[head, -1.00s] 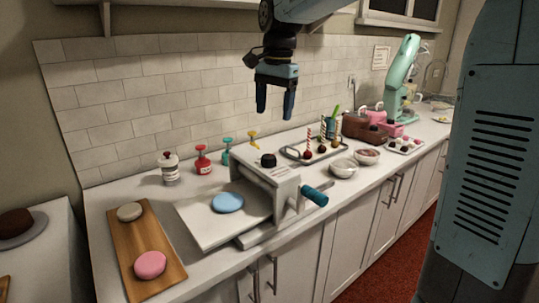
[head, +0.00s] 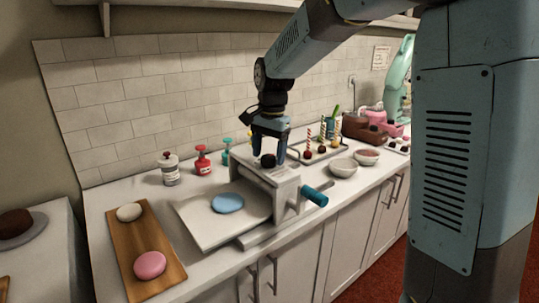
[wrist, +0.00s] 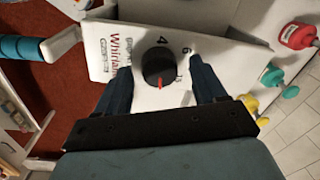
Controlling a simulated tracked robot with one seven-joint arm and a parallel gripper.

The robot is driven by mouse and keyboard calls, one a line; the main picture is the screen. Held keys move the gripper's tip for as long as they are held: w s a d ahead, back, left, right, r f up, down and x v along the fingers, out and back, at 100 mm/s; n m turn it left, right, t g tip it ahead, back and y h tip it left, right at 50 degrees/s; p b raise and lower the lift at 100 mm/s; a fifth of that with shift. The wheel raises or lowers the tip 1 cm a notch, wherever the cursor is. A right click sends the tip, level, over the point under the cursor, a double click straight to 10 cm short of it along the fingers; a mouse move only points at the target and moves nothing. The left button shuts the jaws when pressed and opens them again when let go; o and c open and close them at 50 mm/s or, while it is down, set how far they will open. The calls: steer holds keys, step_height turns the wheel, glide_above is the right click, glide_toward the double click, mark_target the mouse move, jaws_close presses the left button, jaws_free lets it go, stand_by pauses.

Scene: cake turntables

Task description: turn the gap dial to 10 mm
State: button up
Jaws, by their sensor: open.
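The gap dial is a round black knob on top of the white sheeter; it shows in the head view (head: 268,160) and, with a red pointer mark, in the wrist view (wrist: 158,66). The pointer aims toward the bottom of the wrist picture. Printed figures 4 and 6 are readable beside the dial; other marks are hidden or too small. My gripper (head: 269,150) points down over the dial. In the wrist view its open fingers (wrist: 160,75) stand on either side of the dial, apart from it.
The sheeter (head: 285,190) has a blue-handled crank (head: 314,196) at its right and a blue disc (head: 228,203) on its tray. Coloured bottles (head: 203,160) stand behind it. White bowls (head: 343,167) and a tray of cake pops are at the right.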

steer(key=shift+f, duration=0.5)
steer(key=c, duration=1)
